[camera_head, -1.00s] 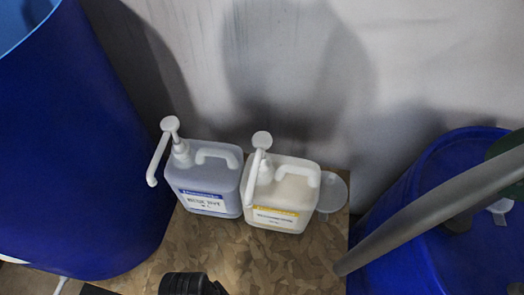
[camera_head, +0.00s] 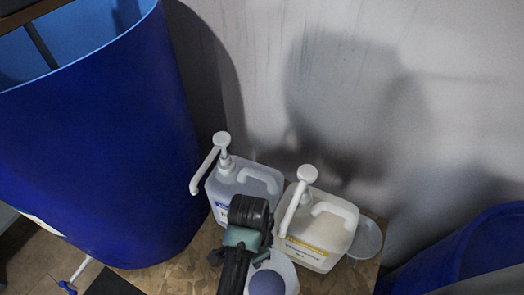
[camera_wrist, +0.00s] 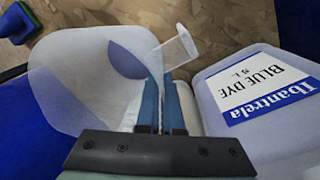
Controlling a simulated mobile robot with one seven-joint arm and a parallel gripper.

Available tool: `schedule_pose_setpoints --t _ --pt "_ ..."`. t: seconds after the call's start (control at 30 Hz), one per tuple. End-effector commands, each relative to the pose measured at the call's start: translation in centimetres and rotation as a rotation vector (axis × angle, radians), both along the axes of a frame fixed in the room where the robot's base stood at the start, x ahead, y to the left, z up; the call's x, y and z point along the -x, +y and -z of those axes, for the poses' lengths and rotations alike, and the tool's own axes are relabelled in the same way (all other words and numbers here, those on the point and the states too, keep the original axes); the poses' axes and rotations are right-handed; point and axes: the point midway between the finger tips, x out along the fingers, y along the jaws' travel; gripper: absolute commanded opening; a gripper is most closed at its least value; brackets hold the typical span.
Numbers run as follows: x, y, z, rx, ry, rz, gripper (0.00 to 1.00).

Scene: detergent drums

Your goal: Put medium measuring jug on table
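The measuring jug (camera_wrist: 82,75), white and translucent with an angular handle, fills the left and middle of the wrist view. It also shows in the head view (camera_head: 288,268) at the bottom, partly hidden by my arm. My gripper (camera_wrist: 161,100) has its blue fingers close together at the jug's handle side and looks shut on it; the exact grip is partly hidden. In the head view my gripper (camera_head: 242,237) is in front of the dispenser bottles. The wood-patterned table (camera_head: 172,272) lies below; I cannot tell whether the jug touches it.
A blue-dye bottle (camera_head: 262,182) and a yellow-labelled bottle (camera_head: 322,238), both with pumps, stand on the table. A clear round container (camera_head: 368,240) is at their right. A large blue drum (camera_head: 100,150) stands left, another (camera_head: 455,250) right. Some table is bare front left.

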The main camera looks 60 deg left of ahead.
Motion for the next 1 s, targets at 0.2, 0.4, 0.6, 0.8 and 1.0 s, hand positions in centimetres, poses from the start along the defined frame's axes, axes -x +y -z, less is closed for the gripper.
schedule_pose_setpoints --t 0.2,0.4,0.6,0.8,1.0 --pt "-2.2 1.3 0.0 0.000 0.000 0.000 0.00" --pt "-2.5 1.5 1.7 0.002 0.002 -0.001 0.00" --pt "-2.6 1.5 3.0 0.000 0.000 0.000 0.00" --pt "-2.5 1.5 5.5 0.002 0.001 -0.001 0.00" --pt "-2.8 1.7 7.0 0.000 -0.001 0.000 0.00"
